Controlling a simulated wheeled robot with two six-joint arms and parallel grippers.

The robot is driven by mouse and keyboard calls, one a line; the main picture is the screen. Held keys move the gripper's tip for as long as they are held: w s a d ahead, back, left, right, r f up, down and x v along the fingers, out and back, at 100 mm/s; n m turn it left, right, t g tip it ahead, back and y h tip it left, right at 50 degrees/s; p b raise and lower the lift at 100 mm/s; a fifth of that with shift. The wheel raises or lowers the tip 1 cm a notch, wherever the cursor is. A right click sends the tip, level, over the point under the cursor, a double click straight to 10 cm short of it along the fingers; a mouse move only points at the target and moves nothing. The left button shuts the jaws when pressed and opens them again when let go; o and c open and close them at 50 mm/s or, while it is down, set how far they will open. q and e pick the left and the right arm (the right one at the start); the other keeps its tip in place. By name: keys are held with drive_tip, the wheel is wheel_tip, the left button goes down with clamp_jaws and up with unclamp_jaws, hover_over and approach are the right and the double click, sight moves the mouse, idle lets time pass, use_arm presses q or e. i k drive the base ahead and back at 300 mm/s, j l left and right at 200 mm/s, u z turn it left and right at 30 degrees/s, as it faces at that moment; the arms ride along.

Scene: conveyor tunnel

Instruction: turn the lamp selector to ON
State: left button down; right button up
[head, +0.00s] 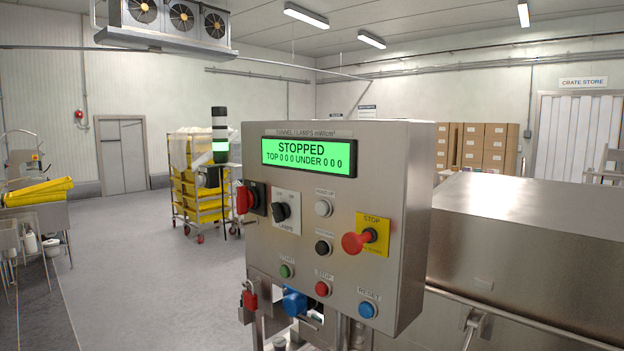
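The control panel (338,240) is a steel box in the middle of the head view. Its lamp selector (281,211) is a black rotary knob on the left of the panel face, above a plate reading LAMPS. Small position labels sit above the knob, but they are too small to read surely, and I cannot tell which position it points to. The green display (309,157) reads STOPPED, with TOP 0 0 0 and UNDER 0 0 0. Neither of my grippers shows in this view.
Left of the selector is a red rotary switch (245,199). Several push buttons and a red mushroom stop (356,242) are to its right and below. A red padlock (249,297) hangs under the panel. A steel tunnel housing (530,235) stands right. Floor (150,270) at left is clear.

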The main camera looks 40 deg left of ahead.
sight(281, 212)
drive_tip(key=j+u, duration=0.1)
drive_tip(key=u, duration=0.8)
drive_tip(key=j+u, duration=0.1)
drive_tip(key=u, duration=0.35)
drive_tip(key=i, duration=0.05)
